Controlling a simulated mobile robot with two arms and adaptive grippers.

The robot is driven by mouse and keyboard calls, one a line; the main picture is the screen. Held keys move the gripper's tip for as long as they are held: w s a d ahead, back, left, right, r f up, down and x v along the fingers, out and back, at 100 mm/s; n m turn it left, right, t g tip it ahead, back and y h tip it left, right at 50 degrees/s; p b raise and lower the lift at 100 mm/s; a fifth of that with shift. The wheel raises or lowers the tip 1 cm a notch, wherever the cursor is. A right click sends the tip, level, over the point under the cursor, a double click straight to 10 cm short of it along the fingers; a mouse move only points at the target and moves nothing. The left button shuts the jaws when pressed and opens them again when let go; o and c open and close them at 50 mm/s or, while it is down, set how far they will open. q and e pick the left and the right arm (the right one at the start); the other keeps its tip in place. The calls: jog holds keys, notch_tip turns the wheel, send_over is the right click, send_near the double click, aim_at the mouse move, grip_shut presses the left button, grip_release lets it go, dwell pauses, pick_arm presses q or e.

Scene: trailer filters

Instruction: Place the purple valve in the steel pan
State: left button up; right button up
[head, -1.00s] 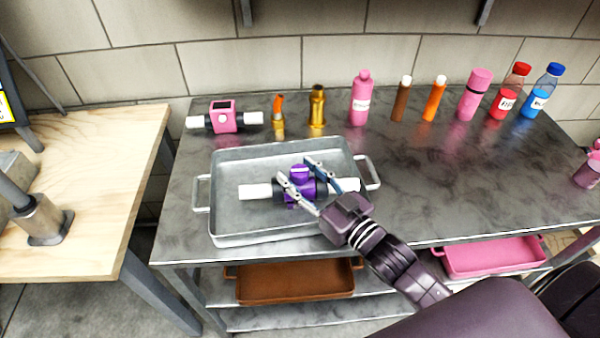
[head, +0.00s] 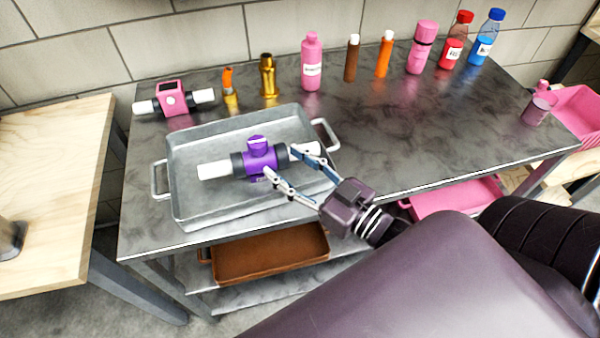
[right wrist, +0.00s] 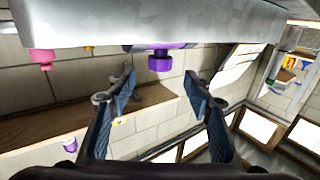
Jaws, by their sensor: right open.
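The purple valve (head: 260,160), with white pipe ends and black collars, lies in the steel pan (head: 190,205) on the metal table. It lies on its side across the pan, its purple knob up. My right gripper (head: 281,162) is open at the valve's front right, its fingers apart and nothing held between them. One finger overlaps the valve's right end in the picture; I cannot tell if it touches. In the right wrist view the open fingers (right wrist: 160,88) show with the purple knob (right wrist: 160,62) beyond them. My left gripper is not in view.
A pink valve (head: 174,98), brass fittings (head: 268,76) and several bottles, including a pink one (head: 311,64), line the table's back. A brown tray (head: 270,255) sits on the shelf below. A wooden table (head: 50,190) stands left. The table's right middle is clear.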

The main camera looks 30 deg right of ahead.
jog(key=shift+v, duration=1.6)
